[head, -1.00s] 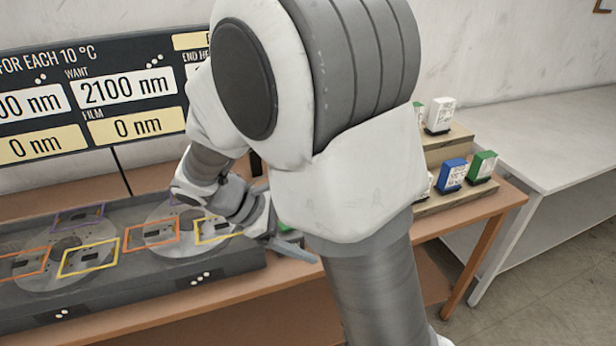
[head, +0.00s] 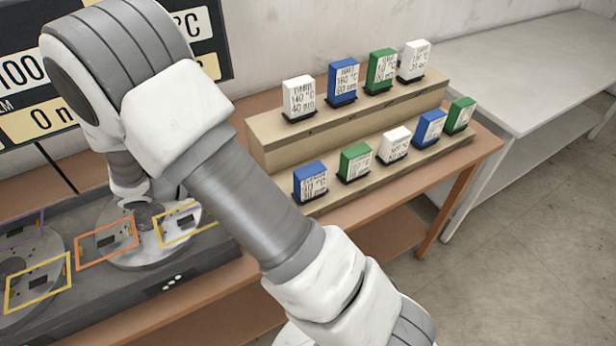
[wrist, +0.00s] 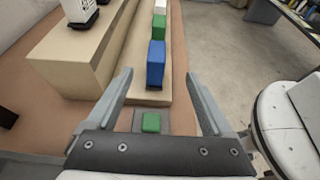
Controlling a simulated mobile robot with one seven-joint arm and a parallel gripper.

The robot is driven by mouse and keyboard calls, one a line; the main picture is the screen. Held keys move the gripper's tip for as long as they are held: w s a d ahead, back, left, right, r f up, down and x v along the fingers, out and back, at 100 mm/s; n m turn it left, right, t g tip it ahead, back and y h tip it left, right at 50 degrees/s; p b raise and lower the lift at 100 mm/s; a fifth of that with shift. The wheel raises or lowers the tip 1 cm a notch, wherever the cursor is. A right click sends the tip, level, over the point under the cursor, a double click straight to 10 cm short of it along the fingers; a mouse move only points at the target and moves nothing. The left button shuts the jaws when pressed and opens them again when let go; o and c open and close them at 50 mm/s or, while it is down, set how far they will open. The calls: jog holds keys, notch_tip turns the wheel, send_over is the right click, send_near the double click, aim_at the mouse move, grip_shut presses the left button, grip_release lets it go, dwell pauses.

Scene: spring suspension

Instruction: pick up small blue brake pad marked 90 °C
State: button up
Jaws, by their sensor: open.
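Two small blue pads stand upright in the front row of the stepped rack in the head view. One is at the left end (head: 310,182), the other near the right end (head: 430,128). Their printed labels are too small to read surely. In the wrist view the nearest blue pad (wrist: 155,65) stands at the near end of its row, with a green and a white pad behind it. My gripper (wrist: 160,98) is open and empty; its fingertips lie short of this blue pad, which appears between them. In the head view my gripper is hidden by my arm.
A larger blue pad (head: 342,80) stands on the rack's upper step (head: 265,143) among white and green ones. A green button (wrist: 151,122) on a grey plate lies between my fingers' bases in the wrist view. A grey fixture with discs (head: 65,310) lies left; a bare white table (head: 530,90) stands right.

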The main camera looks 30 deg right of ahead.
jog(key=p, duration=0.1)
send_near(308, 171)
jog(key=x, duration=0.5)
jog(key=shift+s+d+r, duration=0.25)
jog(key=shift+s+r, duration=0.1)
jog(key=shift+s, duration=0.05)
jog(key=shift+w+f+p+x, duration=0.15)
jog(key=shift+p+x, duration=0.05)
jog(key=shift+x, duration=0.7)
jog(key=shift+w+f+p+x, duration=0.15)
jog(key=shift+p+x, duration=0.1)
jog(key=shift+x, duration=0.7)
jog(key=shift+w+f+p+x, duration=0.1)
jog(key=shift+w+p+x, duration=0.1)
jog(key=shift+x, duration=0.7)
jog(key=shift+a, duration=0.2)
grip_shut()
